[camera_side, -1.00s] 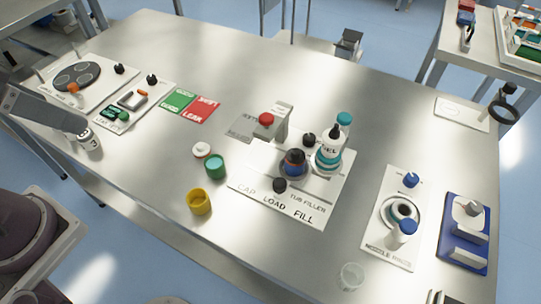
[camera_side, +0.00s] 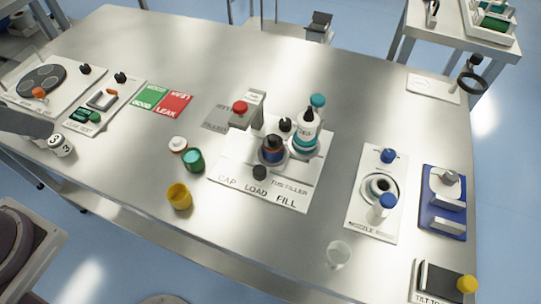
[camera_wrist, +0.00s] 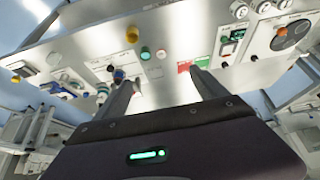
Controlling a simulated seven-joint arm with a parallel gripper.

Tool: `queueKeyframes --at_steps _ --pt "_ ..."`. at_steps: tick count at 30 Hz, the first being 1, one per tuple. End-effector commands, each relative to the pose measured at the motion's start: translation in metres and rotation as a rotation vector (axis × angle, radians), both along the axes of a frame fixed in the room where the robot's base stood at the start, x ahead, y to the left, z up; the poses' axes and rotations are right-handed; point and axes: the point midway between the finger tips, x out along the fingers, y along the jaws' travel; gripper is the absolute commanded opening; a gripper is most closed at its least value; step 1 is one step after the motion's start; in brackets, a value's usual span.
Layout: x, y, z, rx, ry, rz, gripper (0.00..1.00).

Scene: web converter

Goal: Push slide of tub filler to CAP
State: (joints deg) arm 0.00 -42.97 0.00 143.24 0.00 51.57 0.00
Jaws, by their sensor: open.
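The tub filler (camera_side: 235,165) is a white plate marked CAP, LOAD and FILL, right of the table's middle in the side view. Its slide has a black knob (camera_side: 260,172) above the LOAD word. A dark-topped red and blue tub (camera_side: 272,150) stands behind the knob. A teal-capped bottle (camera_side: 307,130) stands at the FILL side, and a grey column with a red button (camera_side: 240,107) at the CAP side. In the wrist view my gripper (camera_wrist: 163,80) is open and empty, well short of the table; the filler shows small at the left there.
A green tub (camera_side: 194,161), a white and red cap (camera_side: 178,145) and a yellow tub (camera_side: 179,196) stand left of the filler. A clear cup (camera_side: 338,254) stands in front. The table's back is clear.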

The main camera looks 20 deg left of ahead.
Motion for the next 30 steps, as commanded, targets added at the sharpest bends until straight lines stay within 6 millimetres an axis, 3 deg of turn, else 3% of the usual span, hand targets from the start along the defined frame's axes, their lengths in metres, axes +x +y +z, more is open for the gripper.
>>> queueKeyframes --at_steps 8,11,14,17,19,22,24,27,30 --pt "0.0 0.0 0.0 0.0 0.0 0.0 0.82" --pt "0.003 -0.001 0.001 -0.007 0.005 0.004 0.66" --pt "0.027 -0.011 0.009 -0.063 0.053 0.045 0.5" --pt "0.077 -0.036 0.012 -0.153 0.146 0.145 0.5" --pt "0.115 -0.062 0.003 -0.201 0.218 0.234 0.5" --pt "0.164 -0.107 -0.031 -0.239 0.315 0.37 0.5" --pt "0.19 -0.143 -0.066 -0.243 0.371 0.467 0.5" --pt "0.211 -0.19 -0.125 -0.229 0.429 0.598 0.5" --pt "0.217 -0.223 -0.176 -0.208 0.455 0.694 0.5"
